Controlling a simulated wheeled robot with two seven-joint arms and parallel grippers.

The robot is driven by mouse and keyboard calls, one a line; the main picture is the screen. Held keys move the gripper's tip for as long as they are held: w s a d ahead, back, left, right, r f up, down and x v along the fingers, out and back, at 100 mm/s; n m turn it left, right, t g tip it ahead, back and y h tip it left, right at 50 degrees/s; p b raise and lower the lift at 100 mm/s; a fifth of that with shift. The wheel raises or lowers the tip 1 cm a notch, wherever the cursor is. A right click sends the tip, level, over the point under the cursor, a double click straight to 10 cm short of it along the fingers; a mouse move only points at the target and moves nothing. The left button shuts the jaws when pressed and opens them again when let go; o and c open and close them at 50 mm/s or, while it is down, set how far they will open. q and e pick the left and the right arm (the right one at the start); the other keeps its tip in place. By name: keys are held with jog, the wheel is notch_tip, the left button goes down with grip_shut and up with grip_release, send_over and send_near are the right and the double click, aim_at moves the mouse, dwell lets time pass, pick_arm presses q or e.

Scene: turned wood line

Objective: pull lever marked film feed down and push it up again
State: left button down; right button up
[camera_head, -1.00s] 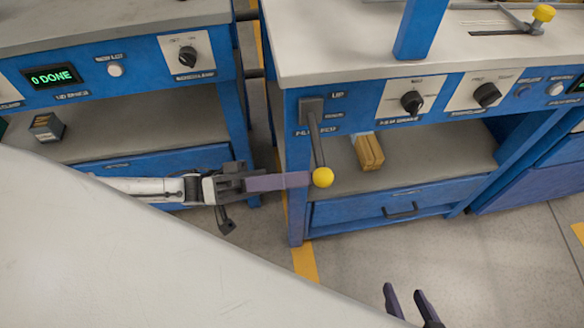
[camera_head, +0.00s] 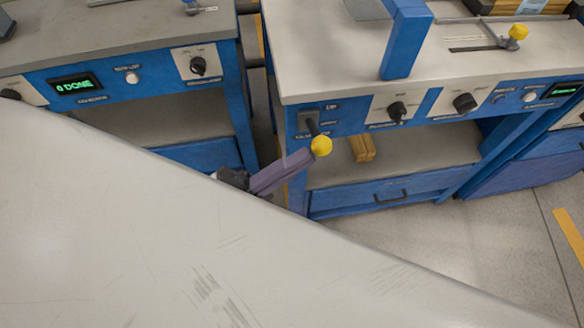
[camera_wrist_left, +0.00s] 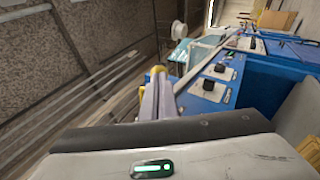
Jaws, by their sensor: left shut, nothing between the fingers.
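The film feed lever has a dark plate (camera_head: 306,121) on the blue front panel, below an "UP" label. Its short-looking dark rod points out toward me and ends in a yellow ball knob (camera_head: 321,146), a little below the plate. My left gripper (camera_head: 308,155) has its purple-grey fingers shut with nothing between them. The fingertips are at the lower left of the knob and appear to touch it. In the left wrist view, the yellow knob (camera_wrist_left: 157,71) shows just beyond the shut fingers. My right gripper is out of view.
Dark rotary knobs (camera_head: 397,111) sit right of the lever on the same panel. A wooden block (camera_head: 362,148) lies on the shelf below. A blue post (camera_head: 405,40) stands on the worktop. A neighbouring station with a green "0 DONE" display (camera_head: 76,84) stands left, across a narrow gap.

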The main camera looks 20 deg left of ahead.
pick_arm(q)
jog(key=shift+r+n+t+y, duration=0.3)
jog(key=shift+r+n, duration=0.05)
jog(key=shift+n, duration=0.25)
jog(key=shift+w+a, duration=0.1)
jog(key=b+v, duration=0.3)
jog(key=v, duration=1.1)
jog(key=shift+b, duration=0.3)
